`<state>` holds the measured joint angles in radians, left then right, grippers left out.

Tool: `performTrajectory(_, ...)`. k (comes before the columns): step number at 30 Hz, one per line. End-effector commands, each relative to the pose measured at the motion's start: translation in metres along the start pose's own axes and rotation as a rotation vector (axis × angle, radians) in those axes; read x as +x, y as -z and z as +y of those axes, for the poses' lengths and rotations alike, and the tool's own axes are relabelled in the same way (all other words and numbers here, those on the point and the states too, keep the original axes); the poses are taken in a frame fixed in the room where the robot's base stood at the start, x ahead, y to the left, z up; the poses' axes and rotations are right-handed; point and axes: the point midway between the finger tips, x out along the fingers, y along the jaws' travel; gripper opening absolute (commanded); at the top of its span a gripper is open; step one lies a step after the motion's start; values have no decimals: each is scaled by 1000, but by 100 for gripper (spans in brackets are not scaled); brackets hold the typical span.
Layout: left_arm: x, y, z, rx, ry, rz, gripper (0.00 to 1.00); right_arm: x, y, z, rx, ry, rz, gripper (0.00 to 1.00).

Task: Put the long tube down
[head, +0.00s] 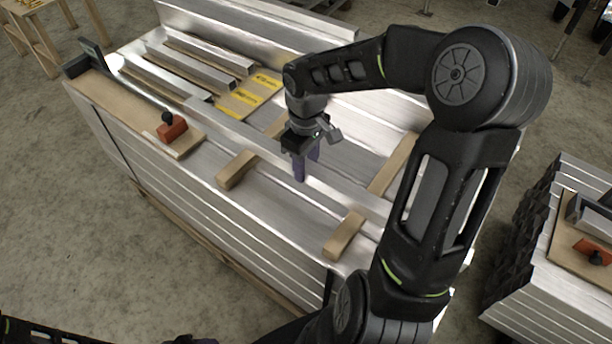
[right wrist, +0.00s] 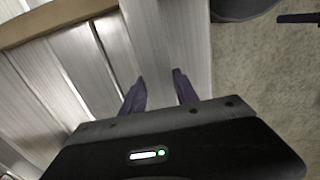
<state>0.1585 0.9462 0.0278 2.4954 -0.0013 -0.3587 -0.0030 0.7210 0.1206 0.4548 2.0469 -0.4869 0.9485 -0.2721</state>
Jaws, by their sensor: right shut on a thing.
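The long tube is a straight aluminium bar (right wrist: 165,40) in the right wrist view, running up between my fingers. My right gripper (head: 307,168) is above the middle of the stack of aluminium in the head view, pointing down. In the right wrist view its two dark fingers (right wrist: 160,92) are on either side of the tube, shut on it. My left gripper does not show.
Wooden blocks (head: 237,169) and (head: 345,236) lie on the stack's top (head: 285,215). A board with a red-and-black fixture (head: 172,127) is at its left. Shorter profiles (head: 190,72) and a yellow-marked board (head: 248,96) lie behind. Another stack (head: 530,260) stands right.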

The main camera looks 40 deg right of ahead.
Motion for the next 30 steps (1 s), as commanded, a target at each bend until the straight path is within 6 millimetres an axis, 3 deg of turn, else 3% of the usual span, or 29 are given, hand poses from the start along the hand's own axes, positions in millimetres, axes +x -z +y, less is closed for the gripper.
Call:
performTrajectory(10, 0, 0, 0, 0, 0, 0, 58, 2, 1, 0, -1, -2, 3, 0)
performTrajectory(19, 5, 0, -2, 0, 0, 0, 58, 34, 1, 0, -2, -1, 2, 0)
performTrajectory(30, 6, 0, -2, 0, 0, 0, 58, 38, 1, 0, -2, -3, 3, 0)
